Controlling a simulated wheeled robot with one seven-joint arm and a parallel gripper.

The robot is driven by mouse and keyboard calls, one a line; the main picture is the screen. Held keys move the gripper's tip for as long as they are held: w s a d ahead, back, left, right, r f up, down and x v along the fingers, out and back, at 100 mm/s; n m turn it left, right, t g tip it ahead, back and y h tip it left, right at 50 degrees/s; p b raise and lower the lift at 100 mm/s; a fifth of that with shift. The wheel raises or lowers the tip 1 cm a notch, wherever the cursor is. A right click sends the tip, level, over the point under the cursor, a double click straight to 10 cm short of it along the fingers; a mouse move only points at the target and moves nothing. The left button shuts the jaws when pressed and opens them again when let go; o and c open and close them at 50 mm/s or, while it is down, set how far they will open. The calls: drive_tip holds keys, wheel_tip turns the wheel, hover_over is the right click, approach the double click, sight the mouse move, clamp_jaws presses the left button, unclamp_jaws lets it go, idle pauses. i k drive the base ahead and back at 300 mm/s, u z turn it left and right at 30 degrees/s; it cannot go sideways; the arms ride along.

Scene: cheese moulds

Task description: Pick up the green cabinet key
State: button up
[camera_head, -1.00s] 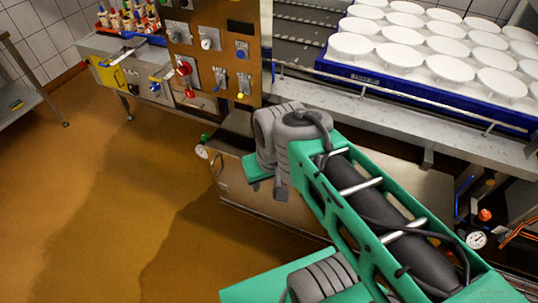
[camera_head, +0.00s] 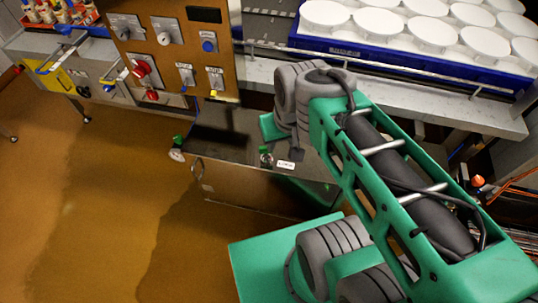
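Two small green-topped items show on the low metal cabinet (camera_head: 245,190) left of my arm. One green item (camera_head: 265,158) sits on its dark top beside a small white label (camera_head: 286,165). The other green item (camera_head: 178,139) is at the cabinet's left corner, above a round white gauge-like part (camera_head: 176,155). They are too small to tell which, if either, is the green cabinet key. My green and grey arm reaches across the middle and right. My gripper is not in view.
A brown control panel (camera_head: 172,60) with knobs and switches stands behind the cabinet. A blue tray (camera_head: 400,60) of white round moulds lies on the metal table at the upper right. A grey box with yellow (camera_head: 52,76) is at left. The brown floor at left is clear.

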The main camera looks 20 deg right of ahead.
sight(263, 150)
drive_tip(key=u, duration=0.45)
drive_tip(key=k, duration=0.55)
drive_tip(key=u, duration=0.9)
drive_tip(key=i, duration=1.3)
drive_tip(key=z, duration=0.7)
